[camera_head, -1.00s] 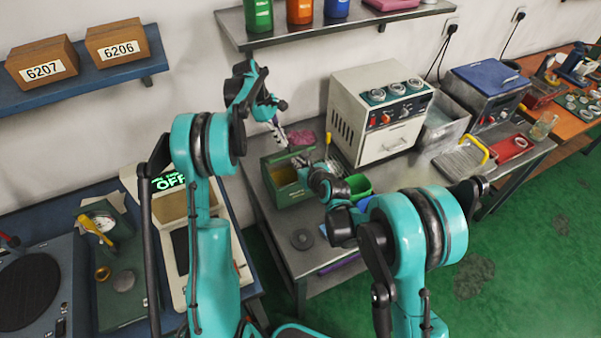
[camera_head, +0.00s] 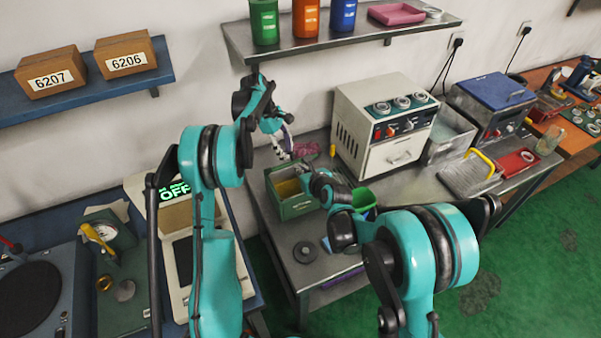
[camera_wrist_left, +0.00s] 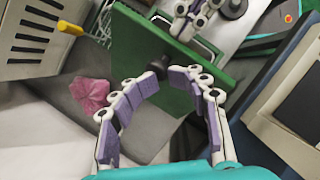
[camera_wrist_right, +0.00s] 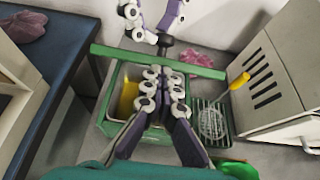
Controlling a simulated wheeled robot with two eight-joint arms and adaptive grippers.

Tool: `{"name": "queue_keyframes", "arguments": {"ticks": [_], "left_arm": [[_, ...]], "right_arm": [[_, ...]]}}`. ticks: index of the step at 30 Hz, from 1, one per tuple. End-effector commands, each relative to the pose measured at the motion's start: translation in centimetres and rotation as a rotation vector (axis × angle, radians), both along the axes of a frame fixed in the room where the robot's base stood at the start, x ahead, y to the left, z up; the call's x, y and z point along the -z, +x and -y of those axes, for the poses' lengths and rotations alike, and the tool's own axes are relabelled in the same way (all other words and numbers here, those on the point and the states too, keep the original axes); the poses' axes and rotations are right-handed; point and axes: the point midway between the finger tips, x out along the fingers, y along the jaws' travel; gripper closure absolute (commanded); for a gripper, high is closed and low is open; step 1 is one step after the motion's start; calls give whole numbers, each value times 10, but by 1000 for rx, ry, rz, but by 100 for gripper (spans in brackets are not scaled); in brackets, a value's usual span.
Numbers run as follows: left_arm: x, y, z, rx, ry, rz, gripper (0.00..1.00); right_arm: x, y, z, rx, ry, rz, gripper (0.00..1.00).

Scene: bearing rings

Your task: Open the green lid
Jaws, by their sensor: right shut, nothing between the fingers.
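The green lid (camera_wrist_left: 128,42) is a flat panel with a black knob (camera_wrist_left: 152,62). In the right wrist view the lid (camera_wrist_right: 110,51) shows nearly edge-on, raised above the open green box (camera_wrist_right: 98,118), with its knob (camera_wrist_right: 166,41) facing away. The box (camera_head: 294,208) stands on the metal table, with something yellow inside. My left gripper (camera_wrist_left: 160,78) has its fingers spread, with the tips close to the knob; a firm hold is not visible. My right gripper (camera_wrist_right: 165,78) is shut and empty, over the box on the lid's other side.
A white oven-like machine (camera_head: 372,130) stands right of the box. A green bin (camera_head: 364,199) and a dark disc (camera_head: 305,252) are on the table (camera_head: 277,232).

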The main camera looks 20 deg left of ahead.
Motion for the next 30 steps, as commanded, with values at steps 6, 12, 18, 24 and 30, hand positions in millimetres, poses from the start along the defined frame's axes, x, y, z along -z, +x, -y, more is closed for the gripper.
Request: {"name": "queue_keyframes", "arguments": {"ticks": [6, 12, 18, 24, 30], "left_arm": [[1, 1, 4, 4, -5, 1, 56], [-1, 0, 3, 3, -6, -1, 56], [-12, -4, 1, 2, -4, 3, 56], [-37, -12, -19, 0, 0, 12, 56], [-40, -18, -73, -4, -1, 11, 56]], "right_arm": [[5, 6, 2, 4, -10, -1, 100], [6, 7, 3, 5, -14, 0, 100], [7, 7, 4, 6, -17, -1, 100], [7, 7, 5, 6, -18, -1, 100], [6, 7, 5, 7, -17, -1, 100]]}}
